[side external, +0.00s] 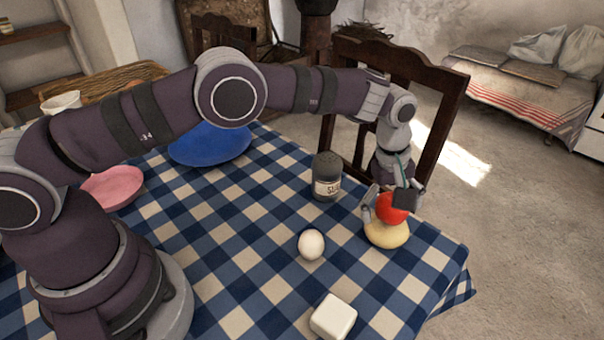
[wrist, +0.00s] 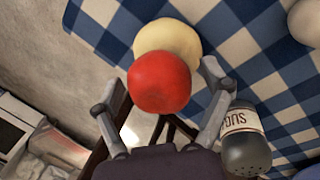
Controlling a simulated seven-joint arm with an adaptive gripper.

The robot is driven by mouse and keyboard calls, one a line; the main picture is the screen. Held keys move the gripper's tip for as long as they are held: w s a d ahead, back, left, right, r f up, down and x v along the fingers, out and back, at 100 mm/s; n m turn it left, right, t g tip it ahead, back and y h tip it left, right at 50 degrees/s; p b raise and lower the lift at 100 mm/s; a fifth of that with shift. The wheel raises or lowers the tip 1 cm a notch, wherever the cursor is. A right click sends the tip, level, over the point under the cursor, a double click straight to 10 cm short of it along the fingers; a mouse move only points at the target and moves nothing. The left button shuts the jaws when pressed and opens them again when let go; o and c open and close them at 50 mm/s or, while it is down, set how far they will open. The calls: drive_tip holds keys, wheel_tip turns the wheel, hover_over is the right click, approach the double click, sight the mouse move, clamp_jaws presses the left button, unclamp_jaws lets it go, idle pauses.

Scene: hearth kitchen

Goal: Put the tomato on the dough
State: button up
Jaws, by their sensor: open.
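The red tomato (side external: 391,209) sits on top of the pale round dough (side external: 387,234) near the table's right edge. In the wrist view the tomato (wrist: 160,82) overlaps the dough (wrist: 168,40), and much of the dough is hidden behind it. My gripper (side external: 386,207) is at the tomato, with its fingers around it in the side view. In the wrist view the fingers of my gripper (wrist: 158,90) are spread on either side of the tomato, with gaps visible. My gripper is open.
A sugar shaker (side external: 327,177) stands close to the left of the dough. An egg (side external: 311,245) and a white block (side external: 334,317) lie nearer the front. A blue plate (side external: 210,146) and a pink bowl (side external: 113,188) are farther left. A wooden chair (side external: 440,100) stands behind my gripper.

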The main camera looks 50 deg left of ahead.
sight(381, 204)
drive_tip(key=s+a+r+m+t, duration=0.1)
drive_tip(key=s+a+r, duration=0.15)
drive_tip(key=r, duration=0.65)
drive_tip(key=s+a+r+m, duration=0.1)
drive_tip(key=s+a+r, duration=0.15)
drive_tip(key=r, duration=0.65)
drive_tip(key=s+a+m+t, duration=0.1)
drive_tip(key=s+a+m, duration=0.3)
drive_tip(key=s, duration=0.4)
drive_tip(key=s+a+f+m+t+y, duration=0.1)
drive_tip(key=s+a+m, duration=0.4)
drive_tip(key=s, duration=0.3)
drive_tip(key=shift+a+f+t, duration=0.15)
drive_tip(key=shift+a+t, duration=0.25)
drive_tip(key=shift+a, duration=0.3)
